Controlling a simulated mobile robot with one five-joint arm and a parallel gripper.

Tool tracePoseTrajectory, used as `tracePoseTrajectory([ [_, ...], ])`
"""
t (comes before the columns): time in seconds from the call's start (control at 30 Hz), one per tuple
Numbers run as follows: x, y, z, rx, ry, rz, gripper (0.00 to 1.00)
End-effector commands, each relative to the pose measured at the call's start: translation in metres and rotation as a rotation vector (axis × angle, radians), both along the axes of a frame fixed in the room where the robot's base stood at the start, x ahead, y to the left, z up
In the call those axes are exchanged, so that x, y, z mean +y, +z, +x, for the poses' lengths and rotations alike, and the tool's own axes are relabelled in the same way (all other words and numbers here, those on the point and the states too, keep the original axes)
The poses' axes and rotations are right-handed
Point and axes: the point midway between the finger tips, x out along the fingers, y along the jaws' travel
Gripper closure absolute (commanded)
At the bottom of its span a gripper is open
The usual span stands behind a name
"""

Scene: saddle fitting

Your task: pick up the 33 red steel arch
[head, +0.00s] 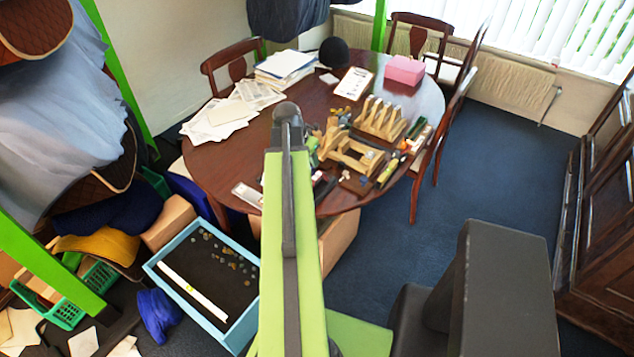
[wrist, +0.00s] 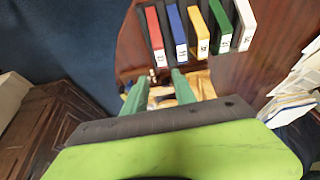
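In the wrist view, a red upright piece with a white end label (wrist: 155,28) stands at the left end of a row of coloured pieces. It fits the red arch, but its number is too small to read surely. My gripper (wrist: 160,80) is open, with its two green fingers apart and nothing seen between them. The fingers are below the red and blue pieces in the picture.
Blue (wrist: 178,32), yellow (wrist: 199,32), green (wrist: 221,27) and white (wrist: 245,22) pieces stand beside the red one. In the head view, the round table (head: 225,165) holds wooden stands (head: 381,118), papers (head: 222,117) and a pink box (head: 405,70). Blue carpet (head: 405,250) is clear at right.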

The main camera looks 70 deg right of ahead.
Motion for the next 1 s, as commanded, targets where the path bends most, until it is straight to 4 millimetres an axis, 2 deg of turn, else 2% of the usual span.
tracePoseTrajectory([
  [0.5,-0.037,-0.103,-0.008,0.0,0.002,0.001,0.67],
  [0.6,-0.042,-0.114,-0.009,0.0,0.004,0.001,0.67],
  [0.83,-0.044,-0.116,-0.01,0.0,0.004,0.001,0.67],
  [1.0,-0.05,-0.144,-0.011,0.0,0.004,0.001,0.67],
])
